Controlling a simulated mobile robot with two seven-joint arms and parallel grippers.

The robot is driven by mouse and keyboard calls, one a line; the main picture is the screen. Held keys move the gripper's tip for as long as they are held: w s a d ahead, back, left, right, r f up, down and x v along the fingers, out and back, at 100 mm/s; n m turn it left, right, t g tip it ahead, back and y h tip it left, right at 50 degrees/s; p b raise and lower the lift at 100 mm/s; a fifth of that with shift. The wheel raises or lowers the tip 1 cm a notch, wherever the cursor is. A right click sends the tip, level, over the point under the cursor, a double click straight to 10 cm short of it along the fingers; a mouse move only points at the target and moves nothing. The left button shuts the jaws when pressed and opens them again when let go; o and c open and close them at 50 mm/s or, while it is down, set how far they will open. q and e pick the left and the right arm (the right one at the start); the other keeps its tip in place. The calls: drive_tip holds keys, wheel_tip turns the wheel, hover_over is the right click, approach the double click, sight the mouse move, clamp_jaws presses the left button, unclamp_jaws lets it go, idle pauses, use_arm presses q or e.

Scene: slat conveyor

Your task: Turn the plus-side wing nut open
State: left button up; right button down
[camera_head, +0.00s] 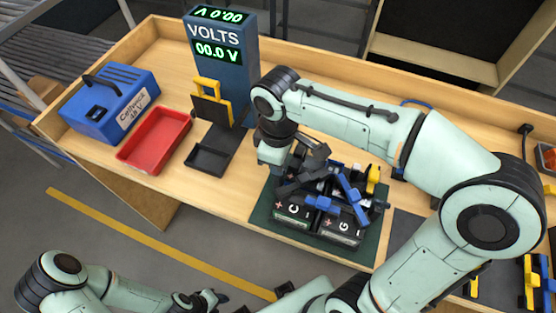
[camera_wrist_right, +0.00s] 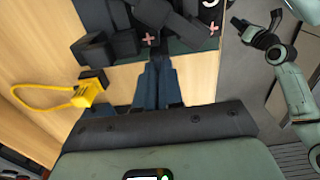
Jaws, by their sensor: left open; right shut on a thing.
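The dark batteries (camera_head: 318,229), marked C and G with plus signs, sit on a green mat (camera_head: 262,215) on the bench. Blue and black parts lie across their tops. My right gripper (camera_head: 300,178) reaches down over them, tilted, at the plus side of the C battery. In the right wrist view its dark blue fingers (camera_wrist_right: 157,66) are close together beside a pink plus sign. They appear shut on the plus-side wing nut, which the fingers hide. My left gripper (camera_head: 208,300) is open and empty, low in front of the bench; it also shows in the right wrist view (camera_wrist_right: 257,30).
A VOLTS meter (camera_head: 218,62) reading 00.0 V stands behind, with a yellow clip (camera_head: 212,93) in front. A red tray (camera_head: 154,139), a small black tray (camera_head: 208,160) and a blue box (camera_head: 108,102) are to the left. A yellow plug with a cable (camera_wrist_right: 88,94) lies near my right gripper.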

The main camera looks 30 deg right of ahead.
drive_tip(key=c, duration=1.3)
unclamp_jaws()
drive_tip(key=shift+o, duration=0.2)
use_arm(q)
drive_tip(key=w+r+p, duration=0.2)
drive_tip(key=w+r, duration=0.1)
drive_tip(key=shift+r, duration=0.2)
use_arm(e)
wheel_tip(320, 180, up, 14)
drive_tip(key=shift+f, duration=0.25)
